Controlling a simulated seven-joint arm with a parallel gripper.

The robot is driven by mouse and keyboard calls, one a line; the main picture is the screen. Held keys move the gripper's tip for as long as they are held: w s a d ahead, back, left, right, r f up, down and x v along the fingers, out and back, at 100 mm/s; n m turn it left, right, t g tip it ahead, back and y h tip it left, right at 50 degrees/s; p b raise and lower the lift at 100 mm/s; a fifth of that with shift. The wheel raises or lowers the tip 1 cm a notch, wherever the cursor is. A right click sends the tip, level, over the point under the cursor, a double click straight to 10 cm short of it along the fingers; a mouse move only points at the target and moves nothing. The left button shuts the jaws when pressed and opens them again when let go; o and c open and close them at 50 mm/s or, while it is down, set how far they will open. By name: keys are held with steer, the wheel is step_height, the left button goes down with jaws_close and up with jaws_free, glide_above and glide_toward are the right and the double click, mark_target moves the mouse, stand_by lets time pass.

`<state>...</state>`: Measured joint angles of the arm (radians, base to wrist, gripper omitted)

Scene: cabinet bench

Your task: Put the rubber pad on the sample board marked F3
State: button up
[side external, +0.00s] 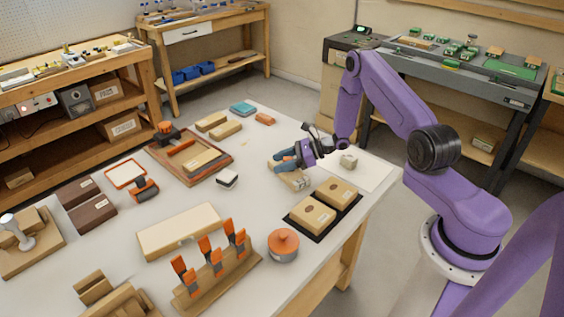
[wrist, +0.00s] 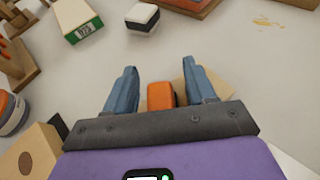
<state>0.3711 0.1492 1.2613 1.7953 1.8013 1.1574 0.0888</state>
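My gripper (side external: 279,162) is low over the table near its right side, above a light wooden block (side external: 294,180). In the wrist view my two blue fingers (wrist: 158,75) stand apart, with an orange block (wrist: 160,96) between them and gaps on both sides. Light wood (wrist: 218,82) shows beside the right finger. I cannot tell whether the orange block is the rubber pad. A white-and-black block (side external: 227,178) lies left of my gripper; it also shows in the wrist view (wrist: 142,18). A wooden board (side external: 180,230) has a green end label (wrist: 84,30), too small to read surely.
Two wooden boxes (side external: 312,215) sit on black mats in front of my gripper. A round orange-topped container (side external: 283,245) and a rack of orange clamps (side external: 215,270) stand nearer. A wooden tray (side external: 190,155) lies behind left. The white sheet (side external: 365,172) at right is mostly clear.

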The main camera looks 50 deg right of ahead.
steer(key=shift+s+d+r, duration=0.1)
steer(key=shift+r, duration=0.1)
steer(key=v, duration=1.1)
steer(key=s+a+r+n+g, duration=0.5)
steer(key=a+n+g, duration=0.1)
steer(key=a+n, duration=0.35)
steer(key=s+a+r+n+g, duration=0.6)
steer(key=a+n+g, duration=0.15)
steer(key=a, duration=0.35)
steer(key=s+r+n+t+h, duration=0.2)
steer(key=s+r+n+h, duration=0.1)
steer(key=s+n, duration=0.6)
steer(key=s+r+n+t+h, duration=0.2)
steer(key=s+r+n+h, duration=0.2)
steer(key=s+n, duration=0.6)
steer(key=n+h, duration=0.2)
steer(key=n, duration=0.1)
steer(key=shift+s+a+r+n, duration=0.25)
steer(key=shift+s+a+n, duration=0.05)
steer(key=shift+s+a, duration=0.1)
